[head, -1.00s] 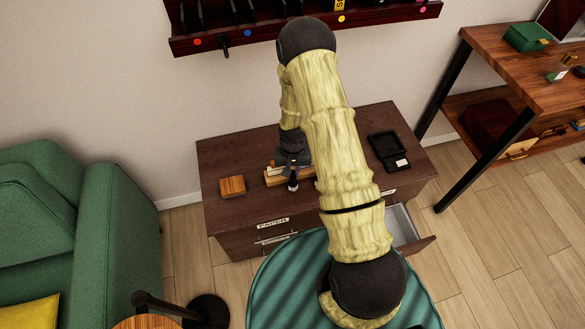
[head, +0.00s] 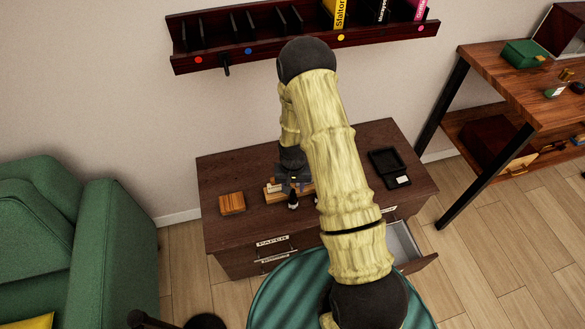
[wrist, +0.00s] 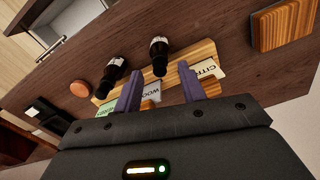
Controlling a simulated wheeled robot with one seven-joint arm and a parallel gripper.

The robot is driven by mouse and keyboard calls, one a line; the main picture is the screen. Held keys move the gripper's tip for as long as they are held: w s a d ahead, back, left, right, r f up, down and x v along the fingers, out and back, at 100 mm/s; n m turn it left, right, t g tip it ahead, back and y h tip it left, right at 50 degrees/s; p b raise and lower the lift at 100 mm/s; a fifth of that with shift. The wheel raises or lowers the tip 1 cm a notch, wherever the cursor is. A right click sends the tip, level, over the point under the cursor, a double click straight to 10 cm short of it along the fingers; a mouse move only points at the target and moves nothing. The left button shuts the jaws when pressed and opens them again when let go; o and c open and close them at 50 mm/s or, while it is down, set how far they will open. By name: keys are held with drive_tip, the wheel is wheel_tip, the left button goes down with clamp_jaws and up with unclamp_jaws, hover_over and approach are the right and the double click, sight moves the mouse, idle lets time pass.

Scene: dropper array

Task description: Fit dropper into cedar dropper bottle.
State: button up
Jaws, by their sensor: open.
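My gripper (wrist: 160,88) is open, its two purple fingers apart above a pale wooden strip (wrist: 205,50) on the cabinet. Nothing shows held between the fingers. Two dark bottle-like pieces with white bands stand at the strip: one, a dark bottle (wrist: 159,58), is just beyond the gap between the fingers; the other dark bottle (wrist: 112,74) is to the left. Cards by the strip read "CITR..." (wrist: 208,69) and "WOO..." (wrist: 151,92); a cedar label cannot be made out. I cannot pick out a separate dropper. In the head view my gripper (head: 293,186) partly hides the strip.
A square wooden block (head: 232,203) lies left of the strip, and an open black case (head: 388,166) lies to the right. A drawer (head: 405,242) stands open at the cabinet's front right. A wall rack (head: 300,38) hangs above. Bare cabinet top (head: 345,135) shows behind.

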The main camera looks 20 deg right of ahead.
wheel_tip(320, 180, up, 16)
drive_tip(key=p, duration=0.1)
drive_tip(key=shift+r, duration=0.15)
idle(0.6)
drive_tip(key=s+r+n+t, duration=0.3)
drive_tip(key=s+r, duration=1.1)
wheel_tip(320, 180, up, 12)
drive_tip(key=p, duration=1.2)
drive_tip(key=shift+s+r, duration=0.15)
drive_tip(key=shift+s, duration=0.05)
drive_tip(key=shift+w, duration=0.1)
drive_tip(key=shift+a, duration=0.15)
drive_tip(key=shift+s, duration=0.2)
